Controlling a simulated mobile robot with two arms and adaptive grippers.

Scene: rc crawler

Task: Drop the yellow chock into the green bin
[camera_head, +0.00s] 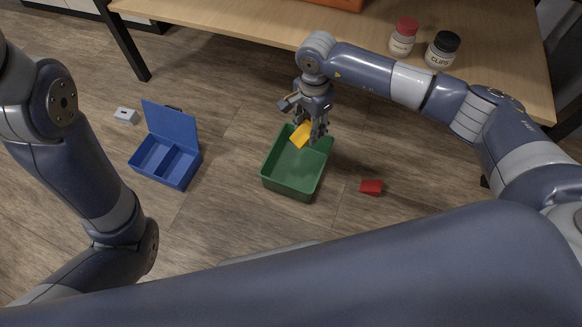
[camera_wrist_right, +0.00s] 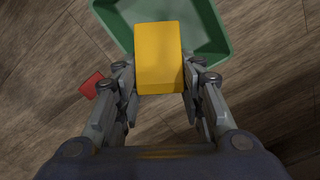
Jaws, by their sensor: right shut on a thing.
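The yellow chock (camera_head: 300,134) is held between the fingers of my right gripper (camera_head: 318,134), which is shut on it. The chock also shows large in the right wrist view (camera_wrist_right: 159,58), between both fingers. The green bin (camera_head: 291,190) stands on the floor, open at the top and apparently empty where I see inside. The chock is above the bin's far part in the head view; how high, I cannot tell. The bin's rim also shows behind the chock in the right wrist view (camera_wrist_right: 212,35). My left arm is at the left, but its gripper is out of view.
A blue box (camera_head: 166,163) with a raised lid stands left of the bin. A red block (camera_head: 371,187) lies on the floor to the right. A wooden table (camera_head: 250,24) with two jars stands behind.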

